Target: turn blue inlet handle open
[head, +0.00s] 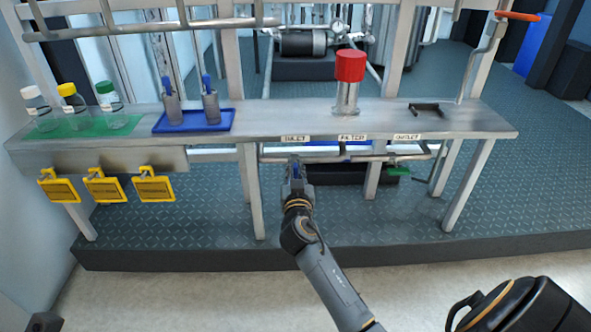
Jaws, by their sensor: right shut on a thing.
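The blue inlet handle (295,169) sits on the pipe under the bench's front edge, below the INLET label (295,138). My right gripper (296,176) is at the handle and shut on it. The fingers hide much of the handle, so its exact angle is hard to tell.
A green outlet handle (399,171) is on the same pipe to the right. A red-capped filter (349,82) stands on the bench (262,118). Bottles, a blue tray (225,126) and yellow tags (105,188) are to the left. The floor in front is clear.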

